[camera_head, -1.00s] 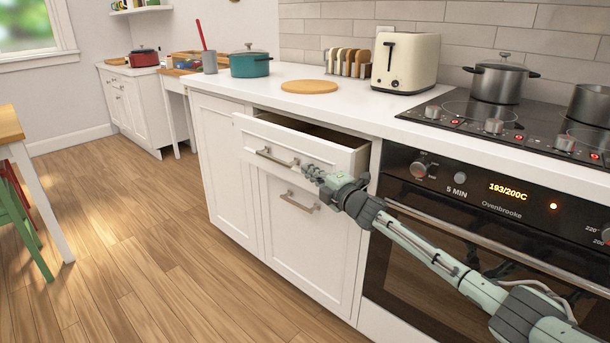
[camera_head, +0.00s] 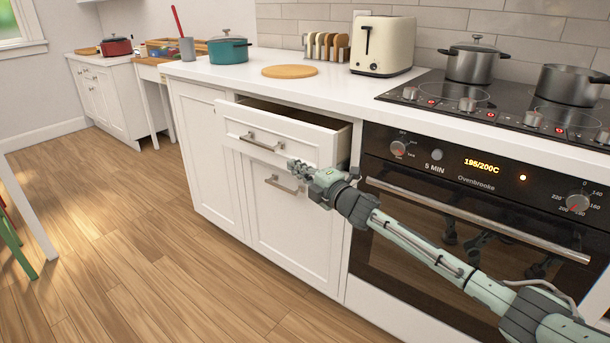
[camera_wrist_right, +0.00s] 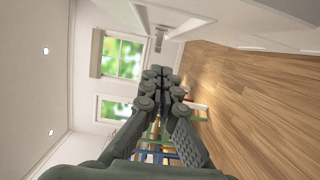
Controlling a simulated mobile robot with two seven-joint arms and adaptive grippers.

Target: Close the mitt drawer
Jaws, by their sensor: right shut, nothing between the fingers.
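The mitt drawer (camera_head: 238,120) is the white top drawer left of the oven, and it stands partly open. Its inside looks dark, and I cannot see what it holds. Its bar handle (camera_head: 262,141) is on the front panel. My right gripper (camera_head: 294,164) is shut and empty, in front of the drawer front's lower right part, right of the handle. I cannot tell whether it touches the panel. In the right wrist view the shut fingers (camera_wrist_right: 160,75) point towards the room, with the white drawer front and its handle (camera_wrist_right: 159,38) just beyond. My left gripper is out of view.
A lower white door with a handle (camera_head: 285,184) is below the drawer. On the counter are a toaster (camera_head: 383,45), a round board (camera_head: 290,71) and a teal pot (camera_head: 229,49). The wooden floor in front is clear.

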